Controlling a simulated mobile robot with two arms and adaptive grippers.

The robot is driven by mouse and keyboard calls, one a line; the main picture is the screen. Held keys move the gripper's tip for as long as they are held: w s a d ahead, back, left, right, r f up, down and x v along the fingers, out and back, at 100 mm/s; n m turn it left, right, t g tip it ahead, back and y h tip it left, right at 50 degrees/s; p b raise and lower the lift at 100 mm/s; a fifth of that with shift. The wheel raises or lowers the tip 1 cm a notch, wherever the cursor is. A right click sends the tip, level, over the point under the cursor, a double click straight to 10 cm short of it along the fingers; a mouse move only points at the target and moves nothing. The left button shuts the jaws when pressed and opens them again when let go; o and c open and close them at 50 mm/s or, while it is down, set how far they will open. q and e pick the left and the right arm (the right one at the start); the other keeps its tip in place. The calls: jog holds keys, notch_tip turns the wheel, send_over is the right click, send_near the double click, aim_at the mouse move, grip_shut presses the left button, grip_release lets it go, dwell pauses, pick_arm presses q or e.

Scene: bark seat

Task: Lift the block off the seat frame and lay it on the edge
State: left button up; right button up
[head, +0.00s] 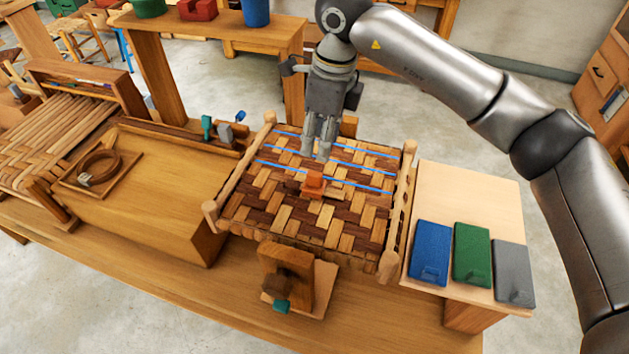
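A small orange block (314,184) with a raised middle sits on the woven bark seat (283,222), near its centre. The seat has a round-railed wooden frame (398,215), a brown and tan weave, and several blue strips across it. My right gripper (319,156) points down over the seat, just behind and above the orange block in the picture. A small gap shows between its fingertips and the block. Its fingers look close together, but how far apart they are is unclear. My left gripper is out of view.
A pale board (465,190) at the right carries blue (431,253), green (472,255) and grey (514,272) blocks. A wooden stand (287,275) is at the seat's front. A wooden box bench (160,195) with a strip coil (98,168) is left. A shelf stands behind.

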aim_at(315, 173)
jog(key=f, duration=0.1)
jog(key=f+p, duration=0.1)
jog(key=f, duration=0.2)
jog(key=shift+s+a, duration=0.25)
jog(key=shift+s, duration=0.15)
jog(key=shift+w+f+p, duration=0.15)
jog(key=shift+f+p, duration=0.45)
jog(key=shift+p, duration=0.1)
jog(key=f, duration=0.1)
jog(key=f+p, duration=0.2)
jog(key=shift+a, duration=0.25)
jog(key=shift+f, duration=0.7)
grip_shut()
